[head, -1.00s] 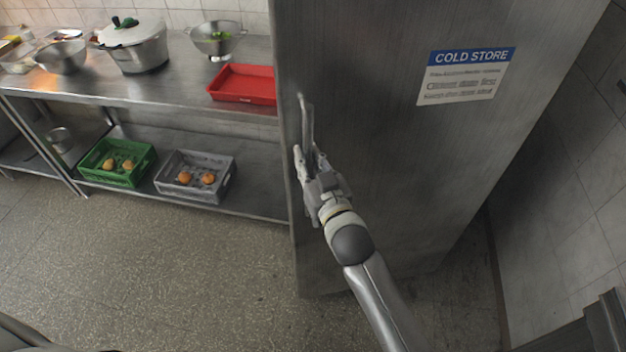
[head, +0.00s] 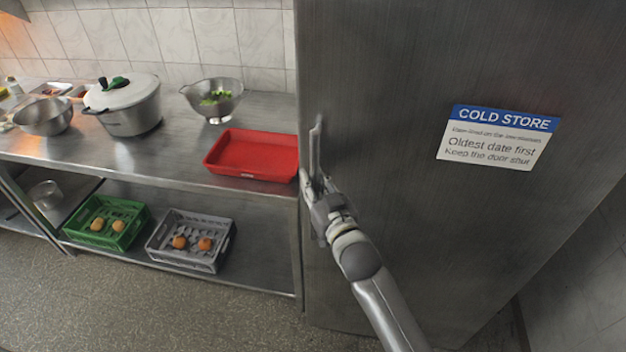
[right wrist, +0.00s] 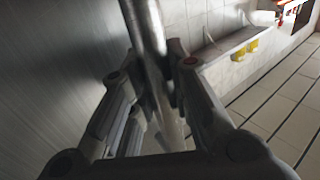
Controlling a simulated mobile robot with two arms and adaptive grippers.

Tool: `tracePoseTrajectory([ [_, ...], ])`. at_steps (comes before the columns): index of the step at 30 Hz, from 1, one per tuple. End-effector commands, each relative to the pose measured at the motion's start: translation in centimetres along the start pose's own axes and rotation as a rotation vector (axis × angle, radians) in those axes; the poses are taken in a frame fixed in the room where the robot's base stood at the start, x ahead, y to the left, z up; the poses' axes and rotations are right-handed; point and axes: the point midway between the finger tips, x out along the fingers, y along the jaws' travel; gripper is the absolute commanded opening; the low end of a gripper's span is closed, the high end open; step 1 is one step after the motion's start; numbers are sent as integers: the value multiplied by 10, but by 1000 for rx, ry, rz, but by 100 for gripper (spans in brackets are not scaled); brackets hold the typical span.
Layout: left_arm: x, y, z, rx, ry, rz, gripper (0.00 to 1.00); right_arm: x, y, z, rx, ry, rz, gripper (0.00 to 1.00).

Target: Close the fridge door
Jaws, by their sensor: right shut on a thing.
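The fridge door (head: 400,220) is a tall brushed steel panel filling the right half of the head view. It carries a blue and white "COLD STORE" sign (head: 499,137). Its upright bar handle (head: 315,150) is near the left edge. My right gripper (head: 317,186) is shut on the lower part of this handle. In the right wrist view the handle bar (right wrist: 148,35) runs between the fingers (right wrist: 155,85), beside the steel door face (right wrist: 50,70). I cannot tell whether the door sits flush with the fridge body. My left gripper is not in view.
Left of the door stands a steel bench (head: 175,150) with a red tray (head: 252,154), a colander (head: 213,98) and a lidded pot (head: 125,105). A green crate (head: 128,235) and a grey crate (head: 185,262) are on its lower shelf. Floor in front is clear.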

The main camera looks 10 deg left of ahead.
Motion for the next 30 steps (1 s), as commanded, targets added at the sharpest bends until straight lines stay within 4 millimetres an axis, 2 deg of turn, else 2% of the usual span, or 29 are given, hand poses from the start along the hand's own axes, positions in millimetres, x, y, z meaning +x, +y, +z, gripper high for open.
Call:
tracePoseTrajectory([
  [6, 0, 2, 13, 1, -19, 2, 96, 0, 4, 0, -1, -3, 6, 0],
  [12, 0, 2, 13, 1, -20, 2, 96, 1, 6, -1, -2, 0, 8, 0],
  [13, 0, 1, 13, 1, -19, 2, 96, 1, 6, -2, -2, 0, 8, 20],
  [18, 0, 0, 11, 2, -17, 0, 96, 0, 5, -2, -2, 1, 7, 41],
  [24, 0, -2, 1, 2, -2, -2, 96, 0, 4, -1, -1, 0, 6, 41],
  [30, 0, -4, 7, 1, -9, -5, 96, -1, 4, -1, -1, 1, 6, 41],
])
